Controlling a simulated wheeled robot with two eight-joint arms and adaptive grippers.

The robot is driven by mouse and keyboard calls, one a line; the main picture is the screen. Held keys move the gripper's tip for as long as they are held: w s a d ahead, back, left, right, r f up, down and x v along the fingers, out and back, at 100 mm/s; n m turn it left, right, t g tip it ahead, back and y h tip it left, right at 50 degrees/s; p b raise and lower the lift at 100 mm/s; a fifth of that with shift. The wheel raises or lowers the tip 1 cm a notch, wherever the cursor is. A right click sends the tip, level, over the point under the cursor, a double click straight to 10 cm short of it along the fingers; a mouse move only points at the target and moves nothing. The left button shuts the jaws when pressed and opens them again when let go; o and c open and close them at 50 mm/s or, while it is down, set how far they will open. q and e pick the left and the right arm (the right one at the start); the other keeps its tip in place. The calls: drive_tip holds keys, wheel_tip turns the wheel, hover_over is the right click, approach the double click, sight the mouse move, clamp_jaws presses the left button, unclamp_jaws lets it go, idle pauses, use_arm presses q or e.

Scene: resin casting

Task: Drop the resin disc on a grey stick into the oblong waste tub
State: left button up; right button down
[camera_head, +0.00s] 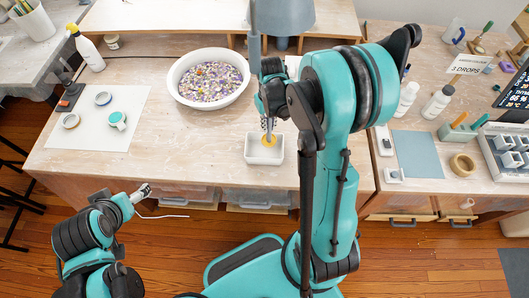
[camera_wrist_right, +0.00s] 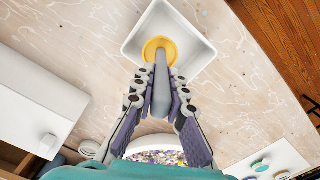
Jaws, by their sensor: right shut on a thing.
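The amber resin disc (camera_head: 269,140) is on the end of a grey stick. The disc also shows in the right wrist view (camera_wrist_right: 152,46), with the grey stick (camera_wrist_right: 161,92) running back between the fingers. My right gripper (camera_head: 268,125) is shut on the stick, with the disc beyond the fingertips. The white oblong waste tub (camera_head: 264,160) stands at the table's front edge; in the right wrist view the tub (camera_wrist_right: 196,52) lies behind the disc. The disc overlaps the tub in both views; its exact height is unclear. My left gripper (camera_head: 144,191) is low at the left, off the table.
A white bowl of coloured chips (camera_head: 208,79) stands left of my right arm. Bottles and a blue-grey mat (camera_head: 418,146) are at the right. Table around the tub's left side is clear.

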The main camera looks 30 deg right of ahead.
drive_tip(key=shift+f, duration=0.6)
drive_tip(key=c, duration=1.5)
unclamp_jaws()
drive_tip(key=shift+o, duration=0.2)
wheel_tip(320, 180, up, 8)
drive_tip(key=shift+f, duration=0.2)
drive_tip(key=shift+s, duration=0.1)
